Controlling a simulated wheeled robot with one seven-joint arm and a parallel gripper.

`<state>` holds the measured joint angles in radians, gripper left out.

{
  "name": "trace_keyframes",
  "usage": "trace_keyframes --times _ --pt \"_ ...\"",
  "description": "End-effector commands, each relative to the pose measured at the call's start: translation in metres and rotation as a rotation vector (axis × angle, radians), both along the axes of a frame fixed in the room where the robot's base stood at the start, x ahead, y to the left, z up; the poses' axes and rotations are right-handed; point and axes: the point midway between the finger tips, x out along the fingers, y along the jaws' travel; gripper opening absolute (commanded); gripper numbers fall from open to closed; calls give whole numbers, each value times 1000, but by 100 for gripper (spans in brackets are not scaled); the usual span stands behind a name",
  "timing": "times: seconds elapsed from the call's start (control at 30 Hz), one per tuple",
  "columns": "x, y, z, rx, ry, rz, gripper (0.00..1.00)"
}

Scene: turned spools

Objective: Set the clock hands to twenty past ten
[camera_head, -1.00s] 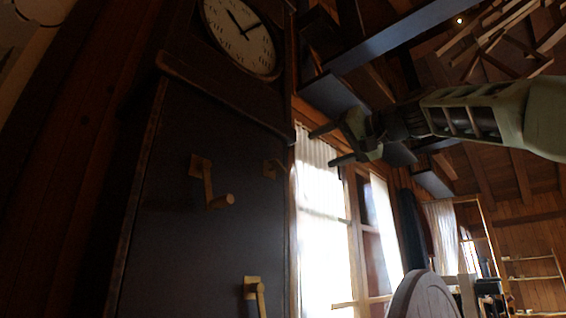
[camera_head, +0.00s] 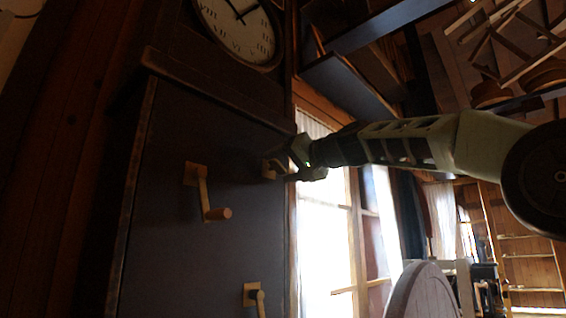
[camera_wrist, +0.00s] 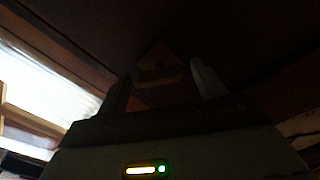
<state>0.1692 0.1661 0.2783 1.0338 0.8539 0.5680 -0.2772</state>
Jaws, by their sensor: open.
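The clock face (camera_head: 243,40) is at the top of a tall dark case (camera_head: 160,250), with its upper part cut off by the frame. Its dark hands show near the top of the visible dial. Three wooden cranks are on the case front: a left crank (camera_head: 205,190), a lower crank (camera_head: 255,295) and a right crank (camera_head: 268,169). My gripper (camera_head: 288,170) is open at the right crank, partly covering it. In the wrist view the crank's wooden mount (camera_wrist: 158,68) lies ahead between the spread fingers of my gripper (camera_wrist: 163,85). Whether they touch it I cannot tell.
A bright window (camera_head: 325,235) is right of the case. A round-topped wooden chair back (camera_head: 425,292) stands at the lower right. Dark shelves (camera_head: 345,85) jut out above my arm. Wooden racks (camera_head: 530,270) stand far right.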

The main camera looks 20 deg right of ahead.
Motion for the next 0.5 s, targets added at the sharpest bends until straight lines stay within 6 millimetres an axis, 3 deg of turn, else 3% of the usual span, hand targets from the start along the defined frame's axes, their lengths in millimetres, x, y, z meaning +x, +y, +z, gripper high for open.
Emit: trace_keyframes --times 0.17,0.3,0.33,0.5 --pt "0 0 0 0 0 0 66" --pt "0 0 0 0 0 0 27" --pt "0 0 0 0 0 0 24" --pt "0 0 0 3 1 0 24"
